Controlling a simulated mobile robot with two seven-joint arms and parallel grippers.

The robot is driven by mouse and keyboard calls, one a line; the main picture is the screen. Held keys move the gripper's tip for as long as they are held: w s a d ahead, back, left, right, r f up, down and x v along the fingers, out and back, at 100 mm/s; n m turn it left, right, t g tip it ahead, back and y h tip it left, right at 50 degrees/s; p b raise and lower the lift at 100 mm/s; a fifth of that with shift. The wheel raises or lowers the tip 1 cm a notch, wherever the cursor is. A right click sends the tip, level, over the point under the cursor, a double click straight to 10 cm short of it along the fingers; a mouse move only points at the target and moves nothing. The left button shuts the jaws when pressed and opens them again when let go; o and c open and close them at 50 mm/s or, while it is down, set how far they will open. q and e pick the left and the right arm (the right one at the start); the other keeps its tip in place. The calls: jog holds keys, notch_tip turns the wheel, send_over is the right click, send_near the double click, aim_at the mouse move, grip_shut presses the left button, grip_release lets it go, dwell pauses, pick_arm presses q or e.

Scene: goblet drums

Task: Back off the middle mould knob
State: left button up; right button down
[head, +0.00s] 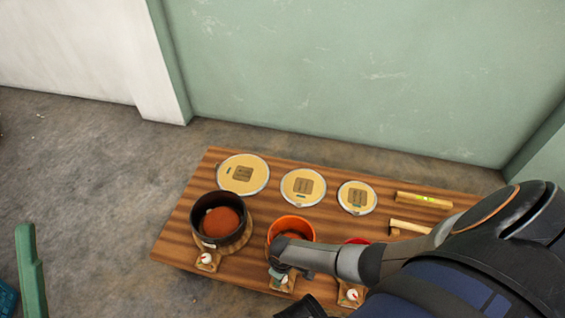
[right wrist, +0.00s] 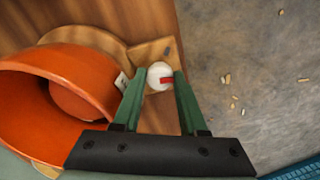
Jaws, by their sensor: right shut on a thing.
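The middle mould is an orange bowl (head: 291,227) on the wooden bench, tilted by the camera angle in the right wrist view (right wrist: 60,75). Its knob is a white round one with a red mark (right wrist: 160,72), on a small wooden block at the mould's side; in the head view the knob (head: 284,281) is partly covered. My right gripper (right wrist: 160,80) has its green fingers on both sides of the knob, shut on it. In the head view my right gripper (head: 280,272) reaches in from the right, over the orange mould's front edge. My left gripper is not in view.
A dark mould (head: 209,240) with its own knob (head: 207,258) stands left; a red mould (head: 357,241) is mostly hidden behind my right arm, its knob (head: 351,295) in front. Round drumheads (head: 267,176), a level (head: 424,199) and a hammer (head: 408,227) lie behind. A green post (head: 30,270) stands far left.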

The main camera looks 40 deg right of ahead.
jog(key=n, duration=0.5)
jog(key=shift+n, duration=0.3)
jog(key=n, duration=0.5)
jog(key=shift+n, duration=0.3)
jog(key=shift+c, duration=2.3)
grip_release()
